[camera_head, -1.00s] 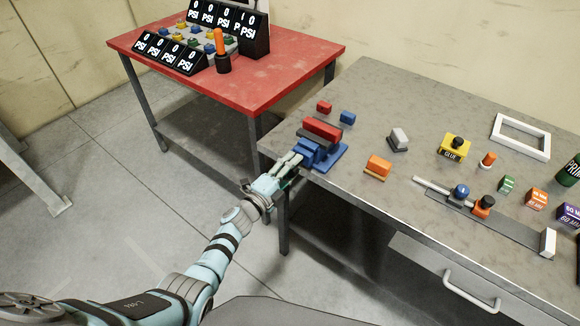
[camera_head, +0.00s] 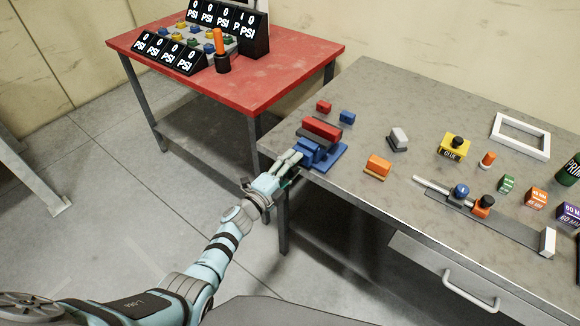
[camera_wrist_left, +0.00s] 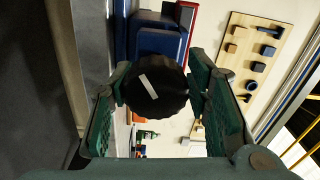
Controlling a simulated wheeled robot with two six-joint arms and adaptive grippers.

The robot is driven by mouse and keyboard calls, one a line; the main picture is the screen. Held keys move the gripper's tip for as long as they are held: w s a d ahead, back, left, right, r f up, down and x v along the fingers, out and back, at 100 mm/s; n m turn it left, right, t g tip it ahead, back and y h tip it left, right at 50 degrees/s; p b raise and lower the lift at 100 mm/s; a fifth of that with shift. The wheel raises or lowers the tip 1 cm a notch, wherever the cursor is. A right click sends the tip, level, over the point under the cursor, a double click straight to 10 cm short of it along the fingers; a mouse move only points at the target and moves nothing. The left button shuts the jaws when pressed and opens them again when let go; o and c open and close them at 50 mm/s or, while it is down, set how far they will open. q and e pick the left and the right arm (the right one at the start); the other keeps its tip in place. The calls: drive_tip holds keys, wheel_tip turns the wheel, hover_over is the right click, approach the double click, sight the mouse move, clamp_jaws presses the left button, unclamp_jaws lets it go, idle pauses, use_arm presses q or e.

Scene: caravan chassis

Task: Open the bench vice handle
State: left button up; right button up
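The bench vice (camera_head: 334,155) is blue with a red block (camera_head: 322,128) on top, and sits at the near left corner of the grey workbench. Its handle, a round black ribbed knob (camera_wrist_left: 157,95) with a tilted white mark, fills the middle of the left wrist view. My left gripper (camera_head: 297,155) is at the vice's front end. In the left wrist view its green fingers (camera_wrist_left: 158,88) stand on both sides of the knob and appear to touch its edges. The knob is hidden in the head view. My right gripper is not in view.
The grey workbench (camera_head: 380,90) holds a small red block (camera_head: 324,106), a blue block (camera_head: 347,117), an orange block (camera_head: 378,165) and a yellow box (camera_head: 453,146) near the vice. A red table (camera_head: 270,75) with PSI displays stands behind left.

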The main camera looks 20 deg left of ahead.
use_arm(q)
drive_tip(key=o, duration=0.3)
drive_tip(key=shift+w+d, duration=0.1)
drive_tip(key=shift+d, duration=0.05)
drive_tip(key=shift+s+f, duration=0.1)
drive_tip(key=shift+s, duration=0.1)
drive_tip(key=v, duration=1.1)
drive_tip(key=shift+s, duration=0.3)
